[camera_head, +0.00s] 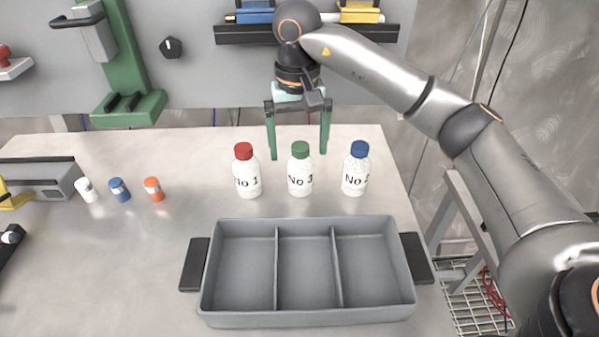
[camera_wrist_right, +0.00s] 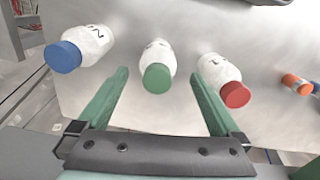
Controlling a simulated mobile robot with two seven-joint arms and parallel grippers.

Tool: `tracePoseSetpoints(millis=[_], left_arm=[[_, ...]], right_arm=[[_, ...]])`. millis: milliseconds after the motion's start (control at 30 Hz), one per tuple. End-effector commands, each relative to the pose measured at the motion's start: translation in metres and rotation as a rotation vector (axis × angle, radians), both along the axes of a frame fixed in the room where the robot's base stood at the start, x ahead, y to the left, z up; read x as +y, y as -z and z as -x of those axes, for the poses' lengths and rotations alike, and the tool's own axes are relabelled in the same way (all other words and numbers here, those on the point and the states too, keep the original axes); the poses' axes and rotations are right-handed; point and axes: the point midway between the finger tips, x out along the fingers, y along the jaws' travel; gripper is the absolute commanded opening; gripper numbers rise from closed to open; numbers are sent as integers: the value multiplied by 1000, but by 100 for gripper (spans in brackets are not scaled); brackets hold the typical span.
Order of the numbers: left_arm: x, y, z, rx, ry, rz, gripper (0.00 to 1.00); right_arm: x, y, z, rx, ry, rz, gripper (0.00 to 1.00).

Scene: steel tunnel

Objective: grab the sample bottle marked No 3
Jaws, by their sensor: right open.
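Three white sample bottles with black lettering stand upright in a row on the steel table. The red-capped bottle (camera_head: 246,180) on the left reads No 1. The green-capped bottle (camera_head: 300,179) in the middle seems to read No 3. The digit on the blue-capped bottle (camera_head: 355,179) on the right is hard to read. My right gripper (camera_head: 298,155) is open and empty on the far side of the row, its green fingers pointing down. In the right wrist view, the green-capped bottle (camera_wrist_right: 158,62) lies ahead between the finger lines (camera_wrist_right: 158,75). My left gripper is not in view.
A grey three-compartment tray (camera_head: 306,318) with black handles stands empty in front of the bottles. A green stand (camera_head: 130,104) is at the back left. The table's right edge is close to the blue-capped bottle.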

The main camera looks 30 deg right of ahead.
Motion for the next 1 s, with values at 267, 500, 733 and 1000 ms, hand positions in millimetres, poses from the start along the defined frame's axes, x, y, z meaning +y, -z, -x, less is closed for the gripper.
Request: tracePoseSetpoints(millis=[267,500,733,1000], left_arm=[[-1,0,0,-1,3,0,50],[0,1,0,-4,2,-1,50],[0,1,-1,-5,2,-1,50],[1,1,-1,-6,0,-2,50]], right_arm=[[-1,24,1,1,0,0,100],[-3,60,4,3,1,-2,100],[-3,71,3,-1,0,-3,100],[-3,70,3,-1,1,-2,85]])
